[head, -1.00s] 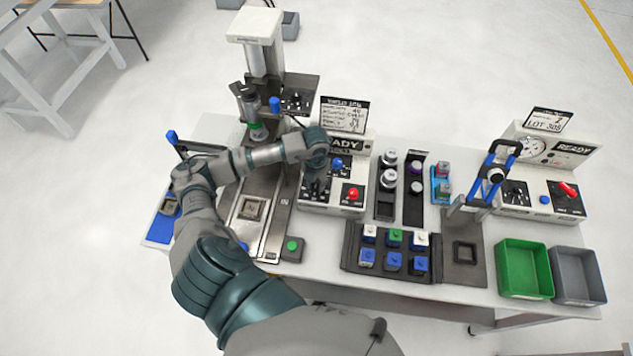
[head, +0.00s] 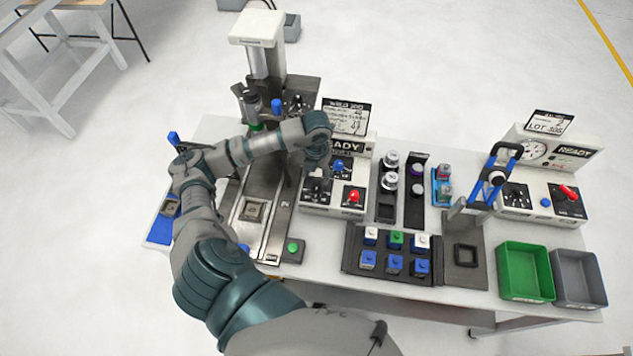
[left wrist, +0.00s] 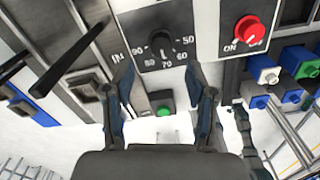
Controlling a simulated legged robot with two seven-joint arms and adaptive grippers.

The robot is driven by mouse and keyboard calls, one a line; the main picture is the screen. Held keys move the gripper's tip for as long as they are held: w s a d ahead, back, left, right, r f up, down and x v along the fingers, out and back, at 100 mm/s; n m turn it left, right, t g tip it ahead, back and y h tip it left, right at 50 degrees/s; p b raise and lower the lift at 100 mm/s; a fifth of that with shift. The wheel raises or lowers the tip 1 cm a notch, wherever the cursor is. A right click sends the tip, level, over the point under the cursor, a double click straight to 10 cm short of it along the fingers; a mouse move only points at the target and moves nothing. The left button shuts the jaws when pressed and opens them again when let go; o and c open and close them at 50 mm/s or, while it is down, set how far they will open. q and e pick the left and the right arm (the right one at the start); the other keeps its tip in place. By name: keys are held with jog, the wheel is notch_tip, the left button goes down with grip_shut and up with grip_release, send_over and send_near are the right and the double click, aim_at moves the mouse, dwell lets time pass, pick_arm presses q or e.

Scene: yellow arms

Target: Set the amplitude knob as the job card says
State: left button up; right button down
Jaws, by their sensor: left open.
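The black knob (left wrist: 158,47) shows in the left wrist view on a dark dial plate (left wrist: 134,27) with numbers from 50 to 90 around its lower side. Its pointer setting is too small to read surely. My left gripper (left wrist: 160,68) is open, with a finger on either side of the lower dial and nothing held. In the head view my left gripper (head: 316,165) hangs over the white control box (head: 330,207), and my wrist hides part of it. The job card (head: 346,117) stands behind this box; its small writing is not surely legible. My right gripper is not in view.
The press column (head: 264,62) stands behind my forearm. A green button (head: 292,247) is in front. A rack of blocks (head: 350,256) and green bin (head: 525,270) lie to the right.

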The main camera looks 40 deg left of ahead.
aim_at(316, 186)
pick_arm(q)
notch_tip(316, 186, up, 5)
jog(key=shift+r, duration=0.15)
dwell(0.6)
